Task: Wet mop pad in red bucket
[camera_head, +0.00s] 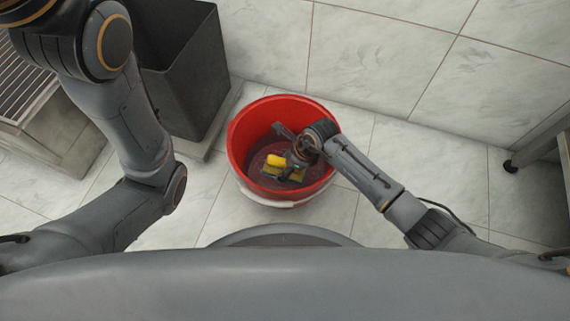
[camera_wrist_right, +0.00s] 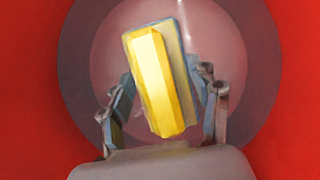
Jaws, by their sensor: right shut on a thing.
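The red bucket (camera_head: 240,140) stands on the tiled floor in the middle of the head view. My right arm reaches down into it from the right. My right gripper (camera_head: 284,172) is inside the bucket, shut on the mop pad (camera_head: 275,160), whose yellow part shows. In the right wrist view the yellow and grey pad (camera_wrist_right: 158,85) sits between the two fingers of my right gripper (camera_wrist_right: 168,100). Red bucket wall and a darker round bottom surround it. I cannot tell whether the pad touches the bottom or any water. My left arm is at the left, its gripper out of view.
A dark grey bin (camera_head: 185,80) stands behind and left of the bucket. A slatted grey unit (camera_head: 35,90) is at the far left. A wheeled metal stand (camera_head: 540,142) is at the right edge. A tiled wall (camera_head: 390,60) rises behind. Floor right of the bucket is clear.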

